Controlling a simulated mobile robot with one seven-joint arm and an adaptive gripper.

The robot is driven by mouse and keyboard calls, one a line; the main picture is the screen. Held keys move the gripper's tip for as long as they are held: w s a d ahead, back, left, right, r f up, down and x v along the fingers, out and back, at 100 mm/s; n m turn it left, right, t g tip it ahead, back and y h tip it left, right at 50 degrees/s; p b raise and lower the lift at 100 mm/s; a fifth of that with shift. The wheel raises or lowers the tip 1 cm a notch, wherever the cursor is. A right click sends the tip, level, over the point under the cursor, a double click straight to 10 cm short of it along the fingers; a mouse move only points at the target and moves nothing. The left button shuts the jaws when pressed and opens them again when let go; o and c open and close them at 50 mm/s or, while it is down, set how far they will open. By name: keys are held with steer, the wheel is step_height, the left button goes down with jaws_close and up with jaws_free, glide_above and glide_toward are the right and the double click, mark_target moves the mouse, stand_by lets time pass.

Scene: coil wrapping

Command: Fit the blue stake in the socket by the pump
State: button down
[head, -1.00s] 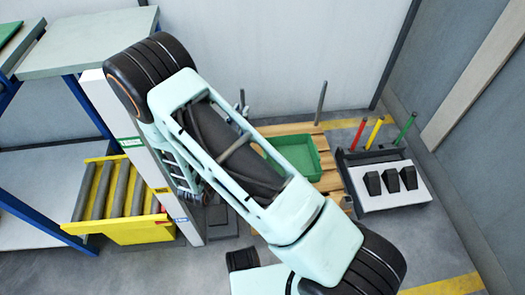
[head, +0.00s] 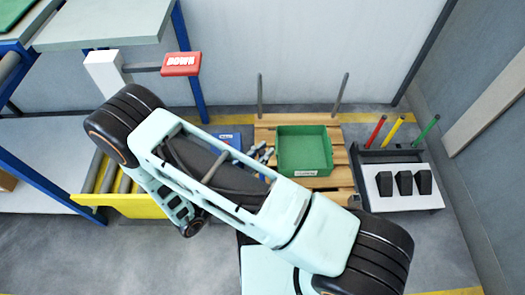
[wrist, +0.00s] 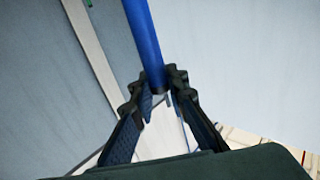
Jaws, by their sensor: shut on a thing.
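In the wrist view my gripper (wrist: 158,88) is shut on the blue stake (wrist: 147,40). The stake runs from the top edge down to the fingertips, tilted slightly, with a dark part where the fingers meet it. Its far end is out of frame. In the head view my own arm covers the middle, and I cannot make out the gripper or the blue stake clearly. I cannot identify the pump or its socket in either view.
A black rack (head: 395,155) at the right holds red, yellow and green stakes. A wooden pallet (head: 340,178) carries a green bin (head: 304,150), with grey posts behind. Grey floor is clear at the front left.

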steer(key=shift+f+b, duration=2.2)
steer(key=shift+f, duration=0.7)
steer(key=shift+f+b, duration=0.8)
steer(key=shift+f, duration=3.2)
steer(key=c, duration=1.8)
jaws_free()
steer(key=shift+a, duration=0.15)
steer(key=v, duration=1.2)
